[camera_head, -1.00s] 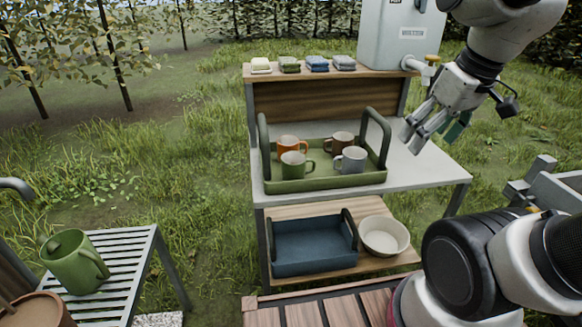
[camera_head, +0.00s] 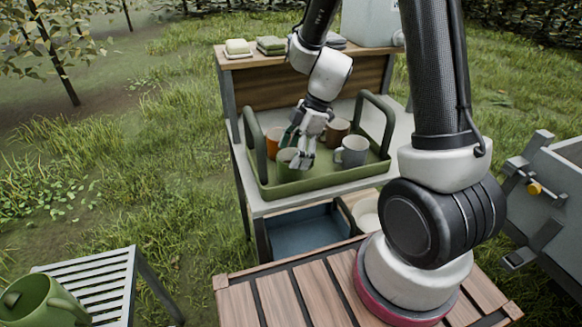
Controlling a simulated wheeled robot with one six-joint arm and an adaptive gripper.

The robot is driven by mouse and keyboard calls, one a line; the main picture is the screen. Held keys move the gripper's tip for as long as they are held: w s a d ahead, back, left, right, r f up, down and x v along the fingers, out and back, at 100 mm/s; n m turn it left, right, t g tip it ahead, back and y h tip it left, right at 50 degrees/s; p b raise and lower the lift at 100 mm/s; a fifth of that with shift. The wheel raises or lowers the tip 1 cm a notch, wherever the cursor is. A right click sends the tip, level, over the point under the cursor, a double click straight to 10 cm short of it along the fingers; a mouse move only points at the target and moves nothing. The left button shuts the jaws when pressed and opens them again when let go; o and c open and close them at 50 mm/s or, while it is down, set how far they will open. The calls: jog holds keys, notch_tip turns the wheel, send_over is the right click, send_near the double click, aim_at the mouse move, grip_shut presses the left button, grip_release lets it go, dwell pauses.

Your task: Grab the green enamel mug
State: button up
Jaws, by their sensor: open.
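The green enamel mug (camera_head: 288,168) stands in the front left of a green tray (camera_head: 335,181) on the white table. My gripper (camera_head: 297,157) is open and reaches down from above at the mug's right side and rim. Its fingers hide part of the mug, including its handle side. I cannot tell whether the fingers touch the mug or straddle its wall. An orange mug (camera_head: 272,139), a brown mug (camera_head: 335,132) and a grey mug (camera_head: 353,152) stand in the same tray.
The tray has two tall handles (camera_head: 255,146) at its ends. A blue tray (camera_head: 300,238) and a pale bowl (camera_head: 366,216) are on the shelf below. A green watering can (camera_head: 40,302) stands on a slatted bench at lower left.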

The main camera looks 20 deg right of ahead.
jog(key=x, duration=0.5)
jog(key=shift+s+d+f, duration=0.1)
jog(key=shift+s+f, duration=0.05)
jog(key=shift+s, duration=0.05)
jog(key=c, duration=0.8)
